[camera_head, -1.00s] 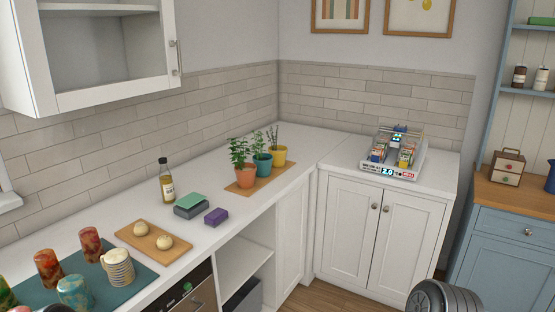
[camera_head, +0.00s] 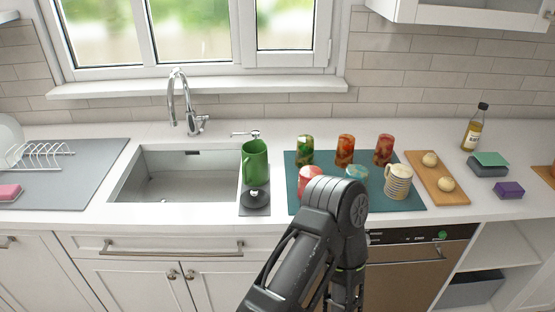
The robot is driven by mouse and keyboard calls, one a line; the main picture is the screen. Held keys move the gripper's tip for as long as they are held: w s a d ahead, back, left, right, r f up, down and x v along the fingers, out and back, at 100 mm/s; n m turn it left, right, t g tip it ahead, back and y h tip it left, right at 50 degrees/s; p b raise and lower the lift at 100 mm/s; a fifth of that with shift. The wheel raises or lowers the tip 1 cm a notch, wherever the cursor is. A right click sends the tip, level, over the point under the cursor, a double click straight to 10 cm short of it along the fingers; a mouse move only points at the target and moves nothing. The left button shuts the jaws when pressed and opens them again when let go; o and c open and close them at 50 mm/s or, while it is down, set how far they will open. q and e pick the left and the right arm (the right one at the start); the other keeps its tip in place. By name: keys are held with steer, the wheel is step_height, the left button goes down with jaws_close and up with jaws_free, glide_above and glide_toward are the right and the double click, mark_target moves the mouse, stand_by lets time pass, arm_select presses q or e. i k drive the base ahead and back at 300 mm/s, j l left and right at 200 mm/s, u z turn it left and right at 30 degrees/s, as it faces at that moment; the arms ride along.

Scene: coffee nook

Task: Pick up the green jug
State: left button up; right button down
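The green jug (camera_head: 255,162) stands upright on the counter just right of the sink, at the back of a small dark grey mat (camera_head: 262,210). A small black object with a light top (camera_head: 254,199) sits in front of it on the mat. One of my arms rises from the bottom middle, its joint in front of the teal mat, to the right of the jug and apart from it. No gripper fingers show in the head view. I cannot tell what either gripper holds.
The sink (camera_head: 180,180) with its tap (camera_head: 186,105) lies left of the jug. A teal mat (camera_head: 410,202) with several cups and a striped mug (camera_head: 398,181) is to the right. A wooden board (camera_head: 437,190) with two buns is beyond. A dish rack (camera_head: 40,156) is far left.

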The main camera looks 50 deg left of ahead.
mark_target(255, 164)
steer(key=u, duration=1.9)
steer(key=i+l+u, duration=0.3)
steer(key=j, duration=0.1)
